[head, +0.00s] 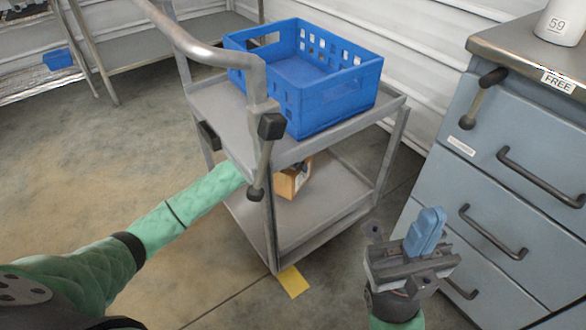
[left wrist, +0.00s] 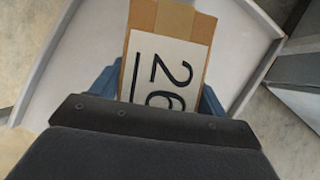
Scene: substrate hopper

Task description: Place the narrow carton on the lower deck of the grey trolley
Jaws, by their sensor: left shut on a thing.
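The grey trolley (head: 392,108) stands in the middle of the head view, with an upper and a lower deck (head: 325,212). The narrow carton (head: 293,180) is brown and shows between the decks, partly hidden by the upper deck and a post. In the left wrist view the carton (left wrist: 172,22) bears a white label reading 26, over a pale deck (left wrist: 75,60). My left gripper (left wrist: 165,95) is shut on the carton; in the head view its arm reaches in between the decks. I cannot tell whether the carton touches the deck. My right gripper (head: 425,235) is beside the trolley, its blue fingers close together, apparently empty.
A blue crate (head: 335,105) sits on the upper deck. The trolley's handle (head: 205,50) and posts stand close to my left arm. A blue-grey drawer cabinet (head: 500,170) is at the right, with a white container (head: 562,22) on top. Open floor lies at the left.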

